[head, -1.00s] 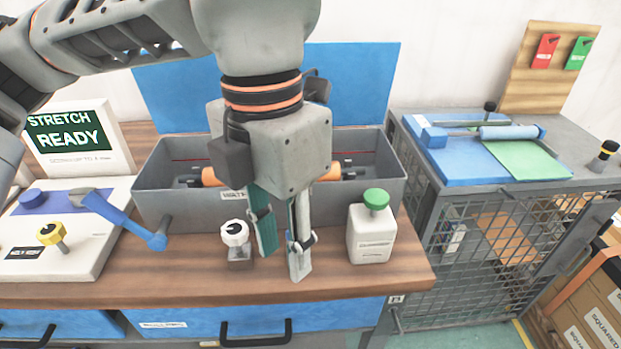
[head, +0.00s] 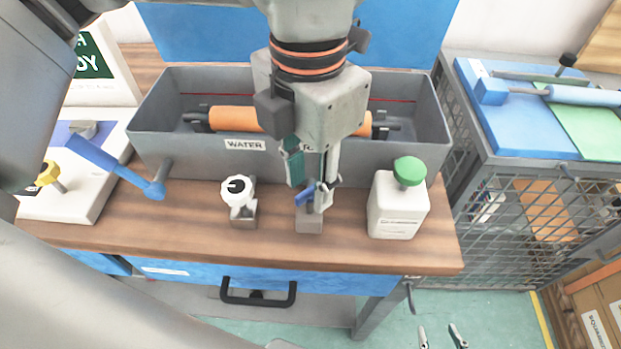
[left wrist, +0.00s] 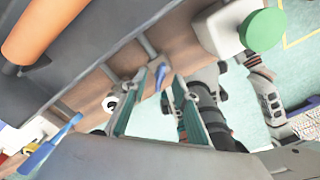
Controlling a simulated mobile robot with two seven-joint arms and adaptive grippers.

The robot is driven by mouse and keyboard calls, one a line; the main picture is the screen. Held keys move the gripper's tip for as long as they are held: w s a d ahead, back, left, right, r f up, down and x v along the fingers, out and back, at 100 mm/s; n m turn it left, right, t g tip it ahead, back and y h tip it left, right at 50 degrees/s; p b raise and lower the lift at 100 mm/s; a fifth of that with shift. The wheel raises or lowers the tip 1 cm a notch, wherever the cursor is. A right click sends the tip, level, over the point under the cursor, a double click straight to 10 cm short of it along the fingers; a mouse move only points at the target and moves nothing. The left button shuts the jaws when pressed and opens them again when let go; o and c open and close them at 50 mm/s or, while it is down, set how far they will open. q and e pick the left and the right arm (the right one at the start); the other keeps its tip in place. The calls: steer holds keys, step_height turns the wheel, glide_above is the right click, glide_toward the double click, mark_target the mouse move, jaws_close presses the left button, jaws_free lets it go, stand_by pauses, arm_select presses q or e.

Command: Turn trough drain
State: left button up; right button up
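The grey trough (head: 190,150) labelled WATER stands on the wooden bench. In front of it, a small blue drain handle (head: 305,196) sits above a grey block (head: 309,222). My left gripper (head: 307,190) points down over this handle. Its two fingers are apart, with the handle between or just behind them; contact cannot be told. In the left wrist view the blue handle (left wrist: 162,76) shows between the open teal fingers (left wrist: 152,100). Only the fingertips of my right gripper (head: 440,337) show at the bottom edge, apart and empty, over the floor.
A white knob valve (head: 238,190) stands left of the drain. A white bottle with a green cap (head: 398,207) stands close on the right. A blue lever (head: 115,168) is at the left. An orange roller (head: 232,119) lies in the trough. The bench's front edge is near.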

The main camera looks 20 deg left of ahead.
arm_select(q)
steer(key=shift+f, duration=0.4)
jaws_close()
steer(key=m, duration=0.4)
steer(key=shift+m, duration=2.5)
